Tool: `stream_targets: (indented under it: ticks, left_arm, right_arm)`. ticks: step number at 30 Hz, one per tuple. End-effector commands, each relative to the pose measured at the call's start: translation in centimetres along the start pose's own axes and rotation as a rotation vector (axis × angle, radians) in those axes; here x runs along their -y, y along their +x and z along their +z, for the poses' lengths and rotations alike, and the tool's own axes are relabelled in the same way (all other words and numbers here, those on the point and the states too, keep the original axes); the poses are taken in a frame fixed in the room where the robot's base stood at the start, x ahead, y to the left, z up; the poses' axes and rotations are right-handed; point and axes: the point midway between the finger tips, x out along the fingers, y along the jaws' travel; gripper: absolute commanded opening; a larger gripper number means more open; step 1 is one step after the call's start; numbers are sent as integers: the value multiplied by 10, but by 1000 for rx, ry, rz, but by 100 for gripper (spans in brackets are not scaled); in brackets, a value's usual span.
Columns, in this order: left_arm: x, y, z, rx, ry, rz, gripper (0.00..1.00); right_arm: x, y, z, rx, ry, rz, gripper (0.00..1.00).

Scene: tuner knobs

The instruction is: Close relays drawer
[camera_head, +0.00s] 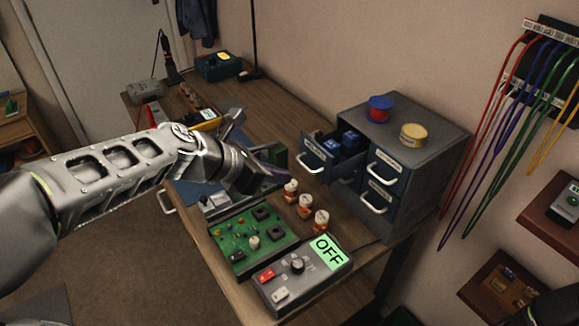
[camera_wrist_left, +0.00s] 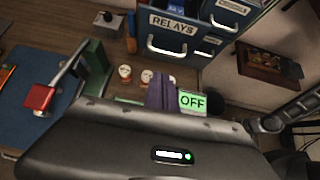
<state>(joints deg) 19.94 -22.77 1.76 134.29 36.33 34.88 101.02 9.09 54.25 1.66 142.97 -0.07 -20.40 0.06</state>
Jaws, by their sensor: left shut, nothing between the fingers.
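The relays drawer (camera_head: 318,151) is the top left drawer of the grey cabinet (camera_head: 430,146). It stands pulled out, with blue relays (camera_head: 350,141) inside. Its RELAYS label and handle show on the drawer front (camera_wrist_left: 172,38) at the top of the left wrist view. My left gripper (camera_head: 277,180) is shut and empty, left of and below the drawer front in the head view, apart from it. Its closed dark fingers (camera_wrist_left: 161,92) point toward the drawer side in the left wrist view.
Several orange-and-white jars (camera_head: 304,206) stand in front of the cabinet. A green circuit board (camera_head: 232,249) and a switch box with an OFF display (camera_head: 328,252) lie nearer. The other visible drawers look shut.

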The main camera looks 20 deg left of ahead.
Motion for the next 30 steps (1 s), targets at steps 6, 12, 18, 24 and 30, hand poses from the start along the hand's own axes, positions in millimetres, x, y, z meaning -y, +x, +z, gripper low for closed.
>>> stream_targets:
  ticks: [6, 12, 18, 24, 30]
  left_arm:
    - [0, 14, 20, 1, 0, 0, 0]
    - [0, 16, 23, 2, 0, 1, 0]
    - [0, 16, 23, 2, 0, 1, 0]
    - [1, 28, 36, -1, 0, -4, 0]
    - [3, 62, 69, -2, -1, -7, 0]
  right_arm:
    - [3, -6, 0, 0, 0, 0, 36]
    - [2, -6, 0, 0, 0, 0, 36]
    - [3, -6, 0, 0, 0, 0, 36]
    - [7, -17, 0, 1, 0, 0, 36]
    - [16, -41, 1, 4, 1, 2, 36]
